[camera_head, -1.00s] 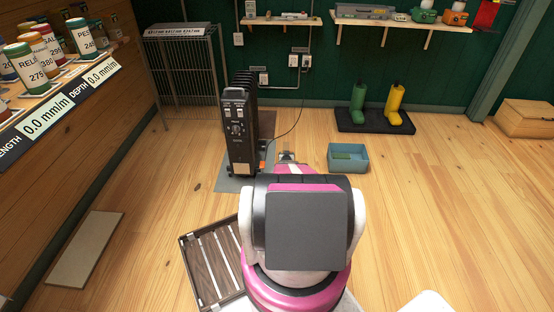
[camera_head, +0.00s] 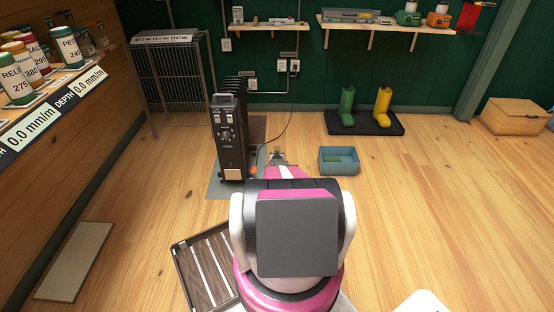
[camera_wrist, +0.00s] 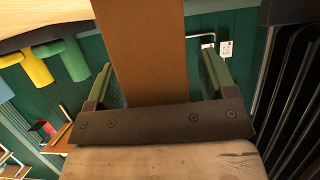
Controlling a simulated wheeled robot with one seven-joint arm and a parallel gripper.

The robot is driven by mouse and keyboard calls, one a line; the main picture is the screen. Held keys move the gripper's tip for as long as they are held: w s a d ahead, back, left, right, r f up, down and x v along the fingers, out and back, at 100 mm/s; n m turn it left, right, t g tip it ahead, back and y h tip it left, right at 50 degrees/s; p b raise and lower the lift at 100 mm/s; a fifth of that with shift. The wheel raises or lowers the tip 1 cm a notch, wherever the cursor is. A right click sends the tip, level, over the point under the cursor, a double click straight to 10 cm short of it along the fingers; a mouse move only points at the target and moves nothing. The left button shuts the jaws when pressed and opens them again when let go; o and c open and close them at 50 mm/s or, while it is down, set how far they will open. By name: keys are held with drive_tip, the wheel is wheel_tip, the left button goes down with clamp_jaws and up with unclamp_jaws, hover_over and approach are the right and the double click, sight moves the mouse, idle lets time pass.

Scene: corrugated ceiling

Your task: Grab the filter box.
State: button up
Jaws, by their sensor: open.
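No item in view is clearly labelled as a filter box. A teal open box (camera_head: 339,161) stands on the wooden floor in the head view, with something green inside. My gripper (camera_head: 277,157) shows small beyond my arm, left of the teal box and right of the black heater; the arm hides part of it. In the wrist view my gripper (camera_wrist: 163,80) has its two green-grey fingers spread apart. A flat orange-brown band (camera_wrist: 142,45) shows between the fingers; I cannot tell what it is or whether they touch it.
The black heater (camera_head: 230,135) stands on a grey mat close left of my gripper, with a cable to the wall. Green and yellow boots (camera_head: 348,105) stand on a black tray. A wooden chest (camera_head: 513,118) is far right. The floor on the right is mostly clear.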

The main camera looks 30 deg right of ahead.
drive_tip(key=c, duration=1)
